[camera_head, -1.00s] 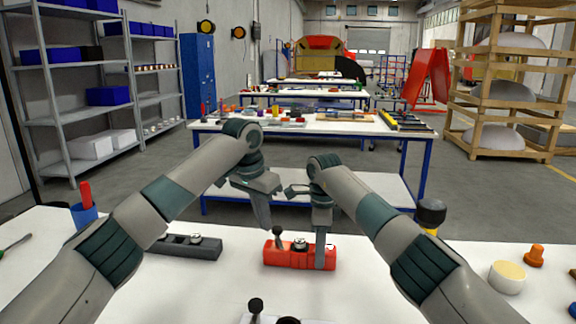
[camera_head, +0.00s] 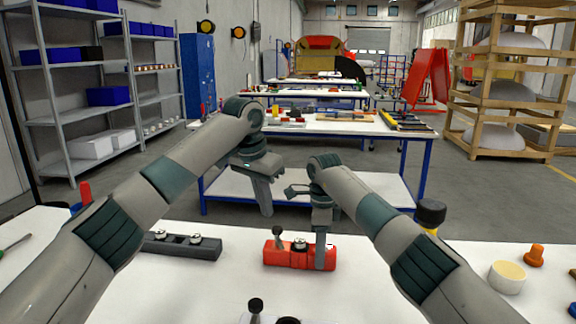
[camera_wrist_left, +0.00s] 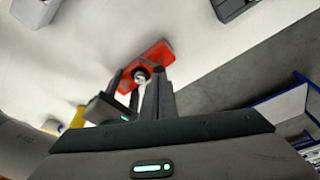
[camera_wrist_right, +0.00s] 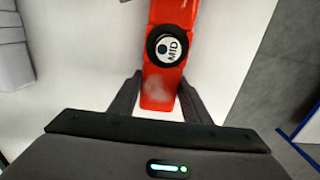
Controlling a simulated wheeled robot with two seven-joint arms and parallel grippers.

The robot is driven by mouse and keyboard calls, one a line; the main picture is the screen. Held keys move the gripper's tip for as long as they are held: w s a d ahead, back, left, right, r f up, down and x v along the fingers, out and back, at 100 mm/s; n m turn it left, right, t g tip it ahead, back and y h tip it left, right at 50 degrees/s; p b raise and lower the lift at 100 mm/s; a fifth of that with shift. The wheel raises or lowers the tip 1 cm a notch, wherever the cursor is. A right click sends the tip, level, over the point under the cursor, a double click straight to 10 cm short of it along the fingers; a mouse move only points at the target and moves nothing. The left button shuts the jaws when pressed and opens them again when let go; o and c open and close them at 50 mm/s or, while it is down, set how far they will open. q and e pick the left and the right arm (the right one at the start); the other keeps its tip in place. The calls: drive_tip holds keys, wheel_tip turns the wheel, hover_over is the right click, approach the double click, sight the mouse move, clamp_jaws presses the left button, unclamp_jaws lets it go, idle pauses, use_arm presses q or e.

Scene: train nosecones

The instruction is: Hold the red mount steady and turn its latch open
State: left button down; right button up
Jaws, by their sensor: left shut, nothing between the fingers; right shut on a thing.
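The red mount (camera_head: 288,260) lies on the white table, with a dark lever (camera_head: 278,233) standing near its left end and a round knob (camera_head: 299,244) on top. My right gripper (camera_head: 323,265) is shut on the right end of the red mount, one finger on each side. My left gripper (camera_head: 267,213) is shut and empty, raised behind and above the mount, apart from the lever. The left wrist view shows the red mount (camera_wrist_left: 154,57) beyond its fingers.
A dark grey mount (camera_head: 180,247) with a lever and knob lies to the left. At the front edge stands another black lever (camera_head: 255,306), partly cut off. A cream cup (camera_head: 507,277) and an orange part (camera_head: 534,256) stand at the right. A black-capped bottle (camera_head: 431,213) is behind my right arm.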

use_arm(q)
drive_tip(key=shift+s+d+r, duration=0.15)
drive_tip(key=shift+d+r, duration=0.2)
drive_tip(key=shift+d, duration=0.1)
drive_tip(key=shift+f, duration=0.2)
wheel_tip(320, 180, down, 7)
drive_tip(key=shift+r, duration=0.15)
idle(0.6)
idle(0.6)
drive_tip(key=shift+w+a, duration=0.4)
drive_tip(key=shift+w, duration=0.05)
idle(0.9)
drive_tip(key=shift+s+a, duration=0.3)
drive_tip(key=shift+a, duration=0.05)
drive_tip(key=shift+r, duration=0.1)
idle(0.4)
drive_tip(key=shift+r, duration=2.95)
